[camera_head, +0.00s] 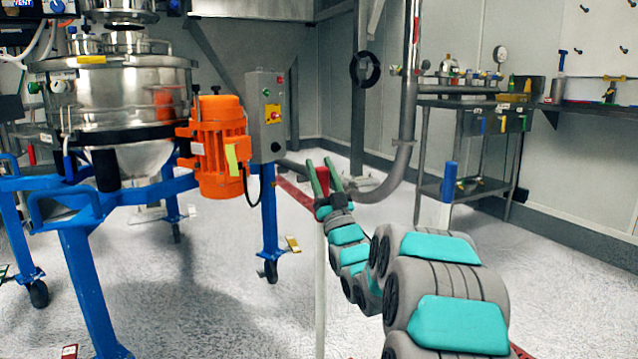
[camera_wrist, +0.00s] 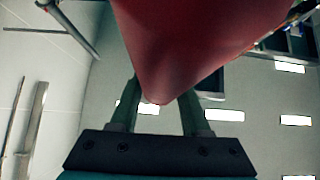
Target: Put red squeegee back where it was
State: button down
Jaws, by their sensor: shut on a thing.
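My gripper (camera_head: 319,162) is raised in the middle of the head view, with its green fingers pointing up. It is shut on the red grip of the squeegee (camera_head: 322,174), which shows between the fingers. A pale pole runs straight down below the grip and leaves the bottom of the picture. In the wrist view the red squeegee grip (camera_wrist: 185,45) is large and close, and its rounded end lies between the two fingers. The squeegee's lower end is not clearly seen.
A steel sifter (camera_head: 135,95) with an orange motor (camera_head: 215,145) stands on a blue wheeled frame (camera_head: 90,280) at left. A blue-topped pole (camera_head: 448,182) stands behind my arm. A steel table (camera_head: 470,105) is at the back right. A red strip (camera_head: 296,193) lies low behind my gripper.

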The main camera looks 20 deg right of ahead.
jog(key=shift+w+d+f+b, duration=0.2)
jog(key=shift+w+f, duration=0.5)
jog(key=shift+f, duration=0.2)
jog(key=shift+w+d+f+b, duration=0.2)
jog(key=shift+w+f, duration=0.45)
jog(key=shift+f, duration=0.45)
jog(key=shift+c, duration=1.9)
grip_release()
jog(key=b+v, duration=0.2)
jog(key=v, duration=0.9)
jog(key=shift+s+f, duration=0.25)
jog(key=shift+s, duration=0.1)
